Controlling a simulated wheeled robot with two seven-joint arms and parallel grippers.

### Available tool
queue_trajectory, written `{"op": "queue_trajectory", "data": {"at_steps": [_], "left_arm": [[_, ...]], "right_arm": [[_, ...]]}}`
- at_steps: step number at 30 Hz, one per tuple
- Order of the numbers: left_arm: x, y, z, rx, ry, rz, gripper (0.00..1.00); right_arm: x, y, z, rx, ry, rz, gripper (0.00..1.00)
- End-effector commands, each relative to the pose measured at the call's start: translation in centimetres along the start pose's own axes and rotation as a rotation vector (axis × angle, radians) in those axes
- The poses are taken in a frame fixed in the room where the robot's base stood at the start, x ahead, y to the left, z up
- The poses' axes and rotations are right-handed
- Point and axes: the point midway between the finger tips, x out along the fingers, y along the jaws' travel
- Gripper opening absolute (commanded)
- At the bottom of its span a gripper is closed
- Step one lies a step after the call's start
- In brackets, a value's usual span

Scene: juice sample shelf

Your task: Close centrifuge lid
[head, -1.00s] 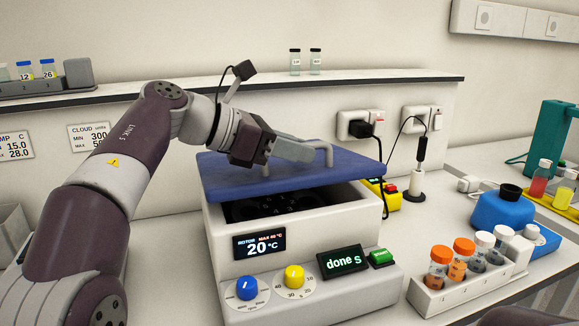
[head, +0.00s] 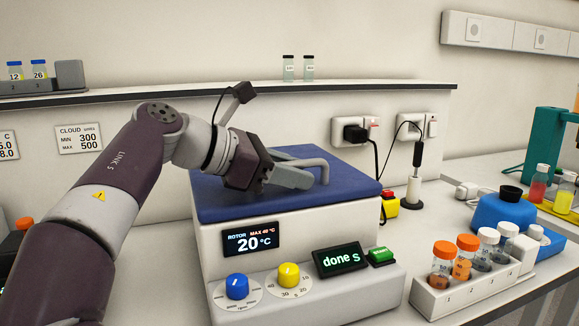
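The white centrifuge (head: 300,240) stands on the bench in the middle of the head view. Its blue lid (head: 340,186) lies flat on the body with no gap showing at the front. The rotor is hidden under it. A grey bar handle (head: 318,163) stands on the lid. My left gripper (head: 302,181) is at the lid top, beside the handle and low over the blue surface. My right gripper is not in view.
A white rack (head: 462,294) with several capped sample jars stands at the front right. A blue bottle-like device (head: 505,212) is behind it. A wall shelf (head: 390,86) runs behind.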

Motion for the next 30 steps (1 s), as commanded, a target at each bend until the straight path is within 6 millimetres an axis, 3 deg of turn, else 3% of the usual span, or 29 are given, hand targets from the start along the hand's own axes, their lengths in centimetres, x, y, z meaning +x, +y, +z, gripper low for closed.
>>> {"op": "queue_trajectory", "data": {"at_steps": [10,21,25,30], "left_arm": [[-1.0,0.1,0.3,0.005,-0.005,0.009,0.40],[-10.2,0.1,0.3,0.003,-0.003,0.010,0.40],[-12.1,0.0,0.2,0.003,-0.003,0.007,0.40],[-12.8,-0.1,0.1,0.004,-0.004,0.004,0.40]], "right_arm": [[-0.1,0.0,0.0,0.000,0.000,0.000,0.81],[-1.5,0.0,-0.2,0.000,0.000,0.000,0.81],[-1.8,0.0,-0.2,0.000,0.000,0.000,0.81],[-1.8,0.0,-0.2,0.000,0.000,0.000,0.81]]}}
